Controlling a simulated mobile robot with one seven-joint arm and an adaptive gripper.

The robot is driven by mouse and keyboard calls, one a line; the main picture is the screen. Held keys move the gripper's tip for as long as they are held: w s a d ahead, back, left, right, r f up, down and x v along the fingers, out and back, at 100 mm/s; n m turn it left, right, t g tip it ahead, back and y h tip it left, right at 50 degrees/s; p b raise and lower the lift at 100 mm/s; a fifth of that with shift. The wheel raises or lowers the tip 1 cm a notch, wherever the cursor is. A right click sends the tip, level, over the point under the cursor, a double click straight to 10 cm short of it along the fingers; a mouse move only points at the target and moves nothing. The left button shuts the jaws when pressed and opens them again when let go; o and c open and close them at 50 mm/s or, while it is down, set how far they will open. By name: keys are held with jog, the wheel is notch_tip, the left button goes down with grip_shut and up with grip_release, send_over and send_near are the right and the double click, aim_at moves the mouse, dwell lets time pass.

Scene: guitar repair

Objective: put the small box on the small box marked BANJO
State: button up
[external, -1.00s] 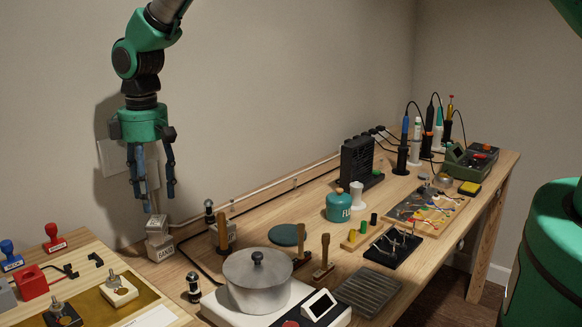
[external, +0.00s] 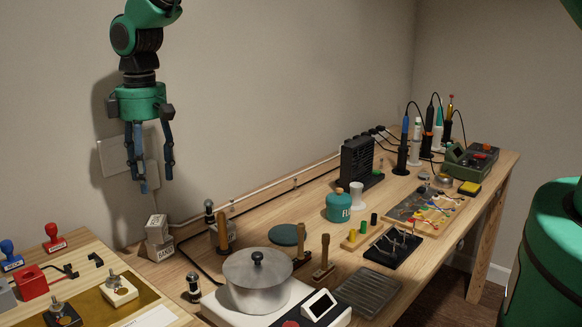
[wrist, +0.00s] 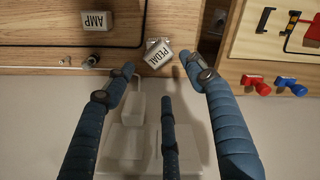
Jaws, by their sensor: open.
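A small pale grey box (external: 157,229) sits on top of another small box (external: 160,251) at the bench's left back corner. The lower box has dark lettering that is hard to read in the external view. The upper box looks turned or tilted on the lower one. In the wrist view the upper box (wrist: 158,54) shows the word PEDAL, and only a sliver of the lower one shows behind it. My gripper (external: 154,182) is open and empty, fingers pointing down, a little above the upper box and apart from it. Its spread fingers (wrist: 160,72) show in the wrist view.
A box marked AMP (wrist: 97,20) stands nearby. A metal pot (external: 258,283), wooden-handled tools (external: 323,258) and a black-topped jar (external: 194,288) are to the right. A board with stamps (external: 54,238) is at the left. The wall is close behind.

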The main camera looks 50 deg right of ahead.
jog(key=s+d+r+m+t, duration=0.1)
jog(key=s+d+r, duration=0.4)
jog(key=r, duration=0.6)
jog(key=s+d+r+m+t, duration=0.1)
jog(key=s+d+r+m, duration=0.15)
jog(key=s+r, duration=0.65)
jog(key=s+d+r, duration=0.4)
jog(key=d+r, duration=0.1)
jog(key=r, duration=0.8)
jog(key=s+d+r+m+t, duration=0.1)
jog(key=s+d+r, duration=0.1)
jog(key=s+r, duration=0.35)
jog(key=s+d+r+m+t, duration=0.1)
jog(key=s+d+r+m, duration=0.15)
jog(key=s, duration=0.65)
jog(key=s+d+m, duration=0.1)
jog(key=s+d, duration=0.1)
jog(key=s, duration=0.7)
jog(key=s+d+t, duration=0.1)
jog(key=s+d, duration=0.1)
jog(key=s, duration=0.8)
jog(key=shift+f+m, duration=0.4)
notch_tip(320, 180, down, 7)
jog(key=b, duration=0.7)
